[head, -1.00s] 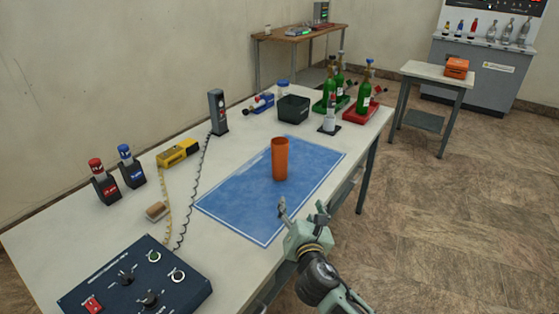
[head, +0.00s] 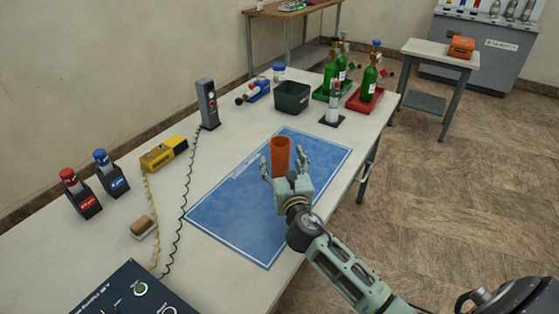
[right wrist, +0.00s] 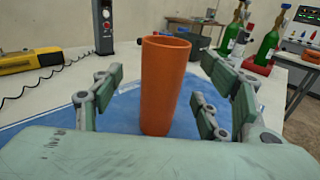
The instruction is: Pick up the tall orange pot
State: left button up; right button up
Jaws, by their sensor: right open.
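The tall orange pot (head: 280,152) stands upright on the blue mat (head: 232,205) on the white table. My right gripper (head: 283,164) is open and sits just in front of the pot, low over the mat; its palm hides the pot's lower part in the head view. In the right wrist view the pot (right wrist: 163,85) stands upright between the spread fingers of my right gripper (right wrist: 160,100), with a gap on both sides. My left gripper is not in view.
A black bin (head: 292,97), a small stand (head: 333,105) and green cylinders (head: 369,75) stand behind the mat. A yellow device (head: 163,152), a grey handset post (head: 208,105) and red and blue-capped holders (head: 82,194) stand left. The mat around the pot is clear.

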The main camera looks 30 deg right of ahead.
aim_at(282, 158)
jog(key=x, duration=0.3)
jog(key=shift+w+d+f, duration=0.1)
jog(key=shift+w+d, duration=0.2)
jog(key=shift+d, duration=0.05)
jog(key=shift+w+d, duration=0.2)
jog(key=shift+w, duration=0.5)
jog(key=c, duration=0.8)
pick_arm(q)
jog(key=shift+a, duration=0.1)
pick_arm(e)
jog(key=c, duration=0.5)
